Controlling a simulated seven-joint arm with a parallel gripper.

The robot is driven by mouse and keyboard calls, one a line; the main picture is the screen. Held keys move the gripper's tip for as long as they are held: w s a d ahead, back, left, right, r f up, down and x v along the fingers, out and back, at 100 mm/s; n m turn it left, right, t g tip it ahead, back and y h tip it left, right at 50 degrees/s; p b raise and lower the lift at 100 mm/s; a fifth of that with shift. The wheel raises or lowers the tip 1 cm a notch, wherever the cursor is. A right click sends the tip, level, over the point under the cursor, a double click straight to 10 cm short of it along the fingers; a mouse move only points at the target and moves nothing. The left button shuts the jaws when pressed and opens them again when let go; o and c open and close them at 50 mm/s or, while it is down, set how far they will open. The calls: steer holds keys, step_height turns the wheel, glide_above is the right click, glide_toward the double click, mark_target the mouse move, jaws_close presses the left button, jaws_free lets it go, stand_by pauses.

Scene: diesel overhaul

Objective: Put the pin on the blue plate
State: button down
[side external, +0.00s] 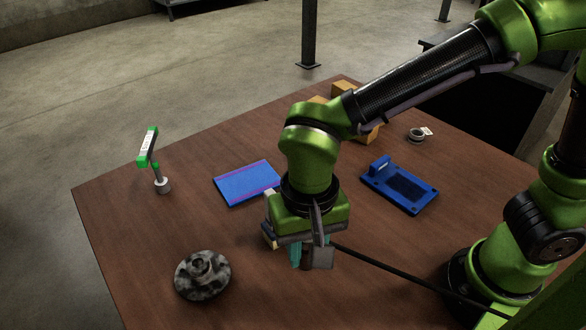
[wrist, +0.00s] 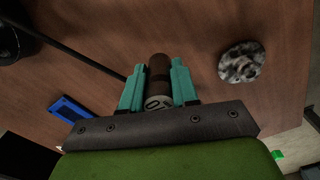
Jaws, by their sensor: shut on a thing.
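My gripper (wrist: 156,84) is shut on the pin (wrist: 158,68), a short brown cylinder with a pale marked end, held between the teal fingers in the wrist view. In the side view my gripper (side external: 308,256) points down above the brown table, and the pin is mostly hidden between the fingers. The blue plate (side external: 247,183), flat with purple lines along its edges, lies behind and to the left of my gripper in the side view. The pin is apart from the plate.
A blue fixture (side external: 398,187) with a dark panel lies to the right. A mottled grey part (side external: 202,275) sits front left. A green-topped tool (side external: 149,150) stands at the left. Yellow-brown blocks (side external: 345,88) and a small ring (side external: 416,134) sit at the back. A black cable crosses the table.

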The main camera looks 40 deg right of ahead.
step_height(320, 180, up, 4)
steer(key=shift+f, duration=0.25)
steer(key=shift+w+r, duration=0.3)
steer(key=shift+w, duration=0.4)
steer(key=w+d, duration=0.2)
steer(key=w, duration=1.1)
glide_above(265, 181)
steer(key=shift+m, duration=0.3)
step_height(265, 181, down, 11)
steer(key=shift+f, duration=2.15)
steer(key=shift+f, duration=0.15)
steer(key=c, duration=0.8)
jaws_free()
steer(key=shift+c, duration=0.2)
